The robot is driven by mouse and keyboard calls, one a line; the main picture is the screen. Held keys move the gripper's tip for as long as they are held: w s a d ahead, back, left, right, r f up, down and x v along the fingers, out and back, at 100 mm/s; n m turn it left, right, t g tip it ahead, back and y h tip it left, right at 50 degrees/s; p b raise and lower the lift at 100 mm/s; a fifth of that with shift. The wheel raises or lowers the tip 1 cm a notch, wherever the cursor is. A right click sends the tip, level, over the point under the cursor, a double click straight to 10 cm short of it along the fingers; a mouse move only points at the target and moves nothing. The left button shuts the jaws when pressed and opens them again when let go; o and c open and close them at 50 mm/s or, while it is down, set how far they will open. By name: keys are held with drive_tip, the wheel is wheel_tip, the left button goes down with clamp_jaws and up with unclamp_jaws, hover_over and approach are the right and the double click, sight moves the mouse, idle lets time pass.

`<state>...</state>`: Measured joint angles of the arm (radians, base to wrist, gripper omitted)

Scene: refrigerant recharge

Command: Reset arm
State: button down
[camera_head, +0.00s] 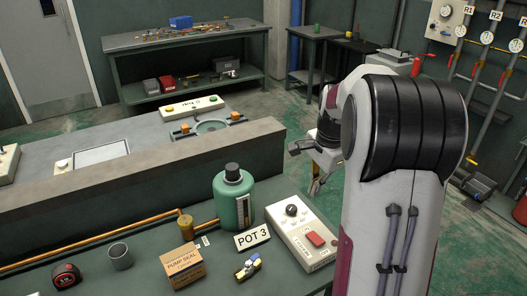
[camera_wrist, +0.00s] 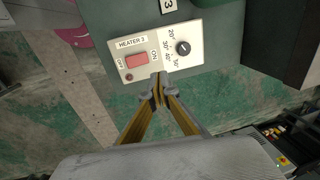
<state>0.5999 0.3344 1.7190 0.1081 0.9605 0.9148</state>
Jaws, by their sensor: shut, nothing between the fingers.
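My gripper (camera_wrist: 157,95) is shut and empty in the wrist view, its fingertips together in front of the lower edge of the heater box. In the head view my gripper (camera_head: 315,187) is small and partly hidden behind my own arm, beyond the right end of the near bench. The white heater box (camera_head: 301,236) lies on that bench with a black dial and a red switch. It also shows in the wrist view (camera_wrist: 185,67), labelled HEATER 3, with ON and OFF marks. I cannot tell how far the fingertips are from the box.
The bench also holds a green canister (camera_head: 233,198), a POT 3 sign (camera_head: 253,238), a pump seal box (camera_head: 182,265), a metal cup (camera_head: 120,257) and a tape measure (camera_head: 66,276). A raised wall (camera_head: 150,170) runs behind them. Green floor (camera_wrist: 75,108) lies below my gripper.

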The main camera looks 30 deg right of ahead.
idle(0.3)
drive_tip(key=s+a+r+n+t, duration=0.2)
drive_tip(key=s+a+r+n, duration=0.2)
drive_tip(key=s+a+n, duration=0.5)
drive_tip(key=s+a+r+n+t, duration=0.1)
drive_tip(key=s+a+r+n, duration=0.3)
drive_tip(key=s+a+n, duration=0.5)
drive_tip(key=shift+s+a+r+t, duration=0.15)
drive_tip(key=shift+s+a, duration=0.75)
drive_tip(key=shift+a, duration=1.4)
drive_tip(key=shift+s+a+t, duration=0.25)
drive_tip(key=shift+s+a, duration=0.65)
drive_tip(key=shift+a, duration=1.4)
